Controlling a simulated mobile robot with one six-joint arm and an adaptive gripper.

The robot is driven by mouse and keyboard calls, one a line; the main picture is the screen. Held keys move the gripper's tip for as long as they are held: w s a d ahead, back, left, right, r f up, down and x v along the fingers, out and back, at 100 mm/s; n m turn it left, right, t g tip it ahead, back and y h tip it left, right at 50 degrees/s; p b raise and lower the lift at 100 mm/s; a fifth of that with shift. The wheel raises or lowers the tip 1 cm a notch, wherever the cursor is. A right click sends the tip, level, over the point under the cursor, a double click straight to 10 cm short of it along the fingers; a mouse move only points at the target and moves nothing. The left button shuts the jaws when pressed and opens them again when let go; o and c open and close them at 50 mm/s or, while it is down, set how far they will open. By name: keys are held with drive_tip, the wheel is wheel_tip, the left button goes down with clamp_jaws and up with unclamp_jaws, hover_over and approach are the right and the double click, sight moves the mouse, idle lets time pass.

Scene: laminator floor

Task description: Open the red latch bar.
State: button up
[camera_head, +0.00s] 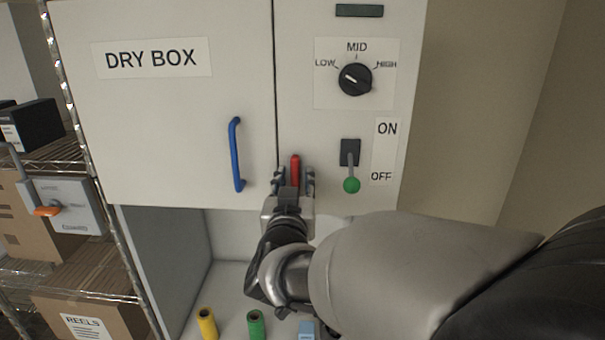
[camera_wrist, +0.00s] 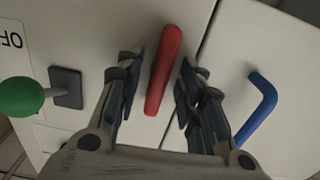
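The red latch bar (camera_head: 295,169) stands upright on the cabinet front, just right of the door seam. In the wrist view the red latch bar (camera_wrist: 164,70) lies between the two fingers, with a gap on each side. My gripper (camera_head: 293,180) is open around the bar; its fingers also show in the wrist view (camera_wrist: 158,90) and do not appear to touch it. The bar's lower part is partly hidden by my gripper in the head view. The dry box door (camera_head: 170,110) is flush with the panel and looks closed.
A blue door handle (camera_head: 236,155) is left of my gripper. A lever with a green knob (camera_head: 351,185), pointing down at OFF, is close on the right. A black dial (camera_head: 355,79) is above. Yellow (camera_head: 207,323) and green (camera_head: 256,325) spools stand below.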

drive_tip(key=s, duration=1.2)
drive_tip(key=shift+a, duration=0.2)
